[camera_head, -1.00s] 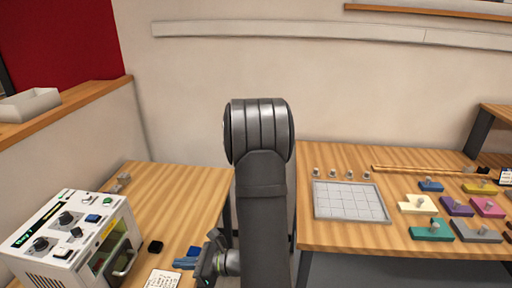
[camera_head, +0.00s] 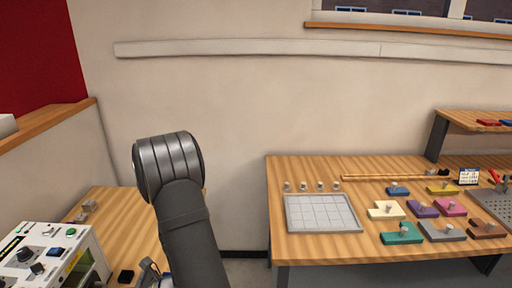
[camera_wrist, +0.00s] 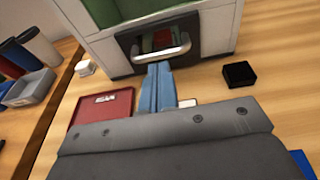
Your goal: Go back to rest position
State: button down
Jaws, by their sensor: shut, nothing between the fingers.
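My gripper (camera_wrist: 158,70) shows in the wrist view as two blue fingers pressed together with nothing between them. The fingertips point at the front of the laser marker (camera_wrist: 205,40), just below its silver handle (camera_wrist: 160,52). I cannot tell whether they touch it. In the head view the white laser marker (camera_head: 50,250) stands at the lower left, cut off by the frame. My dark arm rises beside it, and the fingers are not clearly visible there.
A black block (camera_wrist: 238,74), a red tray (camera_wrist: 100,112) and a grey bin (camera_wrist: 30,88) lie around the marker. The right table holds a grid plate (camera_head: 322,228) and several coloured pieces, including a teal one (camera_head: 400,238). A gap separates the two tables.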

jog(key=shift+x, duration=1.65)
jog(key=c, duration=2.1)
grip_release()
